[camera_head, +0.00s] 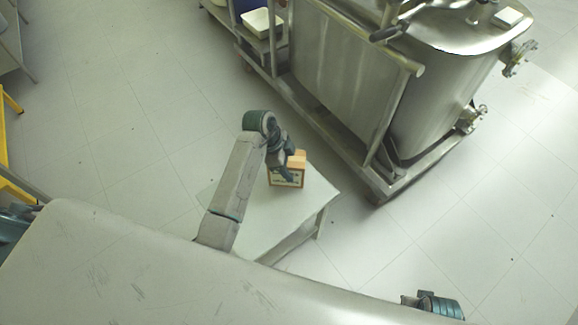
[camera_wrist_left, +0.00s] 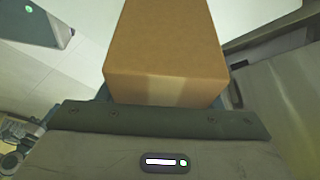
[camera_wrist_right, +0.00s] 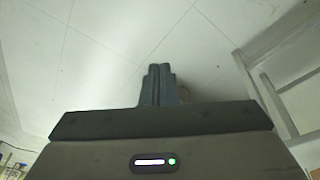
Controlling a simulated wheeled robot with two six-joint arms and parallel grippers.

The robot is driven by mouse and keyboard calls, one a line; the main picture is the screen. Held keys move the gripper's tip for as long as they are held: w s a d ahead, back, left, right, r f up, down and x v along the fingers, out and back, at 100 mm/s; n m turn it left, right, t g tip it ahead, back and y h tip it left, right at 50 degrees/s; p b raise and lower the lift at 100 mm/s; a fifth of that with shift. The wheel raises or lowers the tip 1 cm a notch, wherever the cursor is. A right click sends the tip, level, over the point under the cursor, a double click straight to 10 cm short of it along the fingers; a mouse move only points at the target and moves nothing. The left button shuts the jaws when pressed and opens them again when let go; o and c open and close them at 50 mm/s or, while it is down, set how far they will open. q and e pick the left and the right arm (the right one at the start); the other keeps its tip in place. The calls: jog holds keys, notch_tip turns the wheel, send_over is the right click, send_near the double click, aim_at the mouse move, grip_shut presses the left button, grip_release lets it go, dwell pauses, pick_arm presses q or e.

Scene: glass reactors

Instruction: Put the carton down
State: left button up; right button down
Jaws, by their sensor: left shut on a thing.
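The carton (camera_head: 287,178), a small brown box with a printed label, is at or just over the small white table (camera_head: 262,218) in the head view. I cannot tell whether its base touches the top. My left gripper (camera_head: 285,163) is shut on it from above. In the left wrist view the plain brown carton (camera_wrist_left: 165,70) fills the space in front of the palm and hides most of the fingers. My right gripper (camera_wrist_right: 160,85) is shut and empty, its fingers together over bare floor. Part of my right arm shows at the bottom right of the head view.
A large steel reactor (camera_head: 440,90) on a wheeled frame stands behind and right of the table. A white container (camera_head: 262,24) sits on a shelf at the top. A yellow frame (camera_head: 5,150) is at the left edge. The tiled floor between is clear.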

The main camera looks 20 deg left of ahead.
pick_arm(q)
jog(key=shift+w+a, duration=0.2)
jog(key=shift+w, duration=0.6)
jog(key=shift+f, duration=1.85)
pick_arm(e)
jog(key=shift+r, duration=0.55)
pick_arm(q)
jog(key=shift+f, duration=0.1)
jog(key=o, duration=1.1)
jog(key=shift+o, duration=0.2)
